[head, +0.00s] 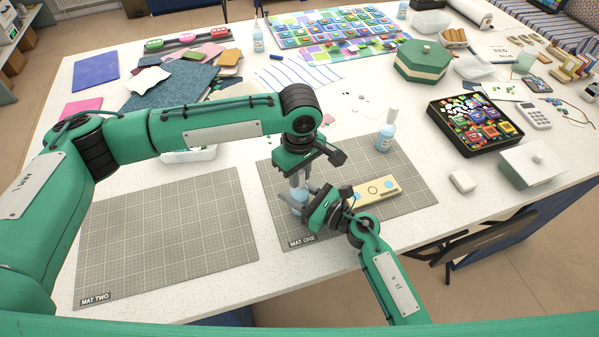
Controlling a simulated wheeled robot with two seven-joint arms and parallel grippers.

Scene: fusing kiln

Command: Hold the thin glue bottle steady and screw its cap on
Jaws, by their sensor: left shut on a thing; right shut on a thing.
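The thin glue bottle (297,200), pale blue, stands near the front left part of mat one (410,192). My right gripper (305,207) comes from the right and is shut on the bottle low down, hiding part of it. My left gripper (299,179) points down right above the bottle, shut on what appears to be its cap. The fingers hide the cap, so I cannot tell whether it touches the bottle's neck.
A second blue bottle (385,138) with a pale top stands at mat one's back right. A wooden board (376,190) with blue dots lies just right of my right gripper. Mat two (165,235) is clear. A black tray (475,123) of colourful pieces sits further right.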

